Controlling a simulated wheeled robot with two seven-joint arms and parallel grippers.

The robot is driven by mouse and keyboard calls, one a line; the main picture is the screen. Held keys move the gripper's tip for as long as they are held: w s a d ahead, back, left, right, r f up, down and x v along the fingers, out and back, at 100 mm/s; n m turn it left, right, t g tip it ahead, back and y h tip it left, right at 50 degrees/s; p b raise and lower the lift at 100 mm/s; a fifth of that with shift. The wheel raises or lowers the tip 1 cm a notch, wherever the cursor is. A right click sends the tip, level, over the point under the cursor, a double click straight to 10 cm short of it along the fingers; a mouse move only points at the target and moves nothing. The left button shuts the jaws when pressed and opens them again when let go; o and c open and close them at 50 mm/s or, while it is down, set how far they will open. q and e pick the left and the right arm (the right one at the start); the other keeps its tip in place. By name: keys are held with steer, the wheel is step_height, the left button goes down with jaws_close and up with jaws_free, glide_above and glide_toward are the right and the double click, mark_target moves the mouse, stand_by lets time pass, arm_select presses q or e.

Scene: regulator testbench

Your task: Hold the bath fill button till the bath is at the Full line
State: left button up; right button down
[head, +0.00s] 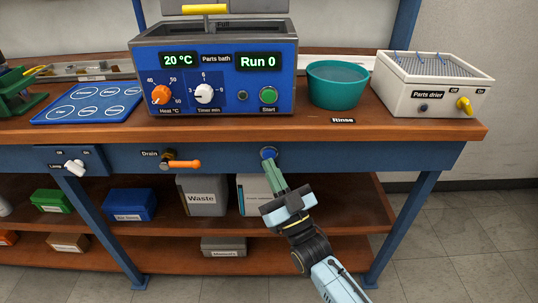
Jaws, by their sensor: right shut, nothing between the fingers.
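The parts bath (215,75) is a blue-fronted box on the bench. Its displays read 20 °C and Run 0. The word Full shows inside its back wall, but the water level is hidden from here. A round blue button (269,153) sits on the bench's front rail below the bath. My right gripper (272,170) is shut and empty, its fingertips just below the button and at or very near it. I cannot tell whether they touch or press it. The button's label is hidden or absent. My left gripper is not in view.
A drain valve with an orange lever (185,164) and a lamp switch (74,167) are on the same rail. A teal rinse bowl (337,88) and the parts dryer (432,88) stand right of the bath. Waste (203,196) and other bins fill the shelves below.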

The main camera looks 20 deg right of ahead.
steer(key=shift+w, duration=0.1)
stand_by(0.7)
steer(key=shift+w+d, duration=0.1)
steer(key=shift+w, duration=0.25)
steer(key=shift+w+d, duration=0.15)
steer(key=shift+w, duration=0.3)
stand_by(6.4)
